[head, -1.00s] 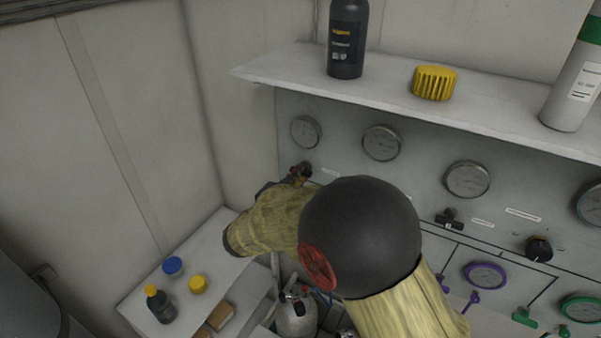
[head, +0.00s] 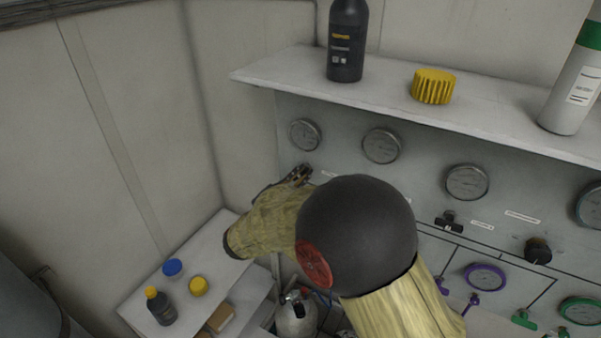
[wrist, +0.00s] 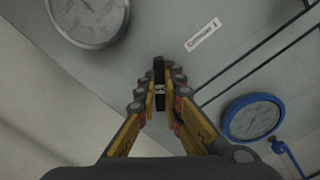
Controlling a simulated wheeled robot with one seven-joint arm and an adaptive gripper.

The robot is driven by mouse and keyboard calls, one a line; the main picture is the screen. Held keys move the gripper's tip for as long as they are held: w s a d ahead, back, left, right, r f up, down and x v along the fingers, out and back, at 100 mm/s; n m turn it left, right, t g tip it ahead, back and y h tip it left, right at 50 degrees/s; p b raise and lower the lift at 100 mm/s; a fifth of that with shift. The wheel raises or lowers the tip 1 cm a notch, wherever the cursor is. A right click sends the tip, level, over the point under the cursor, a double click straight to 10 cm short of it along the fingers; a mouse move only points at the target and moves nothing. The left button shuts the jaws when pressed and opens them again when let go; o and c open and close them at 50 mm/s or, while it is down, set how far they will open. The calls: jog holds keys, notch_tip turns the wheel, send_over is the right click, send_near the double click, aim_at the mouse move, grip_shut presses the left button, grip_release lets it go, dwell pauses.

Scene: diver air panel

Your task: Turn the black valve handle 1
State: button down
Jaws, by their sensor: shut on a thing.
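The black valve handle 1 (wrist: 159,72) sits on the grey panel, beside a small label that seems to read "Container 1" (wrist: 202,34). In the wrist view my gripper (wrist: 160,92) has its yellow-sided fingers on both sides of the handle, shut on it. In the head view my gripper (head: 300,174) is at the panel's left part, below the leftmost gauge (head: 305,134). My own arm hides much of the panel there, and the handle is hard to make out in that view.
A shelf (head: 270,73) juts out above the panel, carrying a dark bottle (head: 346,45), a yellow cap (head: 433,87) and a grey cylinder (head: 575,85). A blue-rimmed gauge (wrist: 252,118) is to the lower right. A side table (head: 215,240) holds caps and a small bottle.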

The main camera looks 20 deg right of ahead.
jog(key=n+p, duration=0.3)
jog(key=n, duration=0.2)
jog(key=shift+n, duration=0.3)
dwell(0.5)
jog(key=c, duration=1.9)
grip_release()
jog(key=shift+a, duration=0.1)
jog(key=v, duration=1.2)
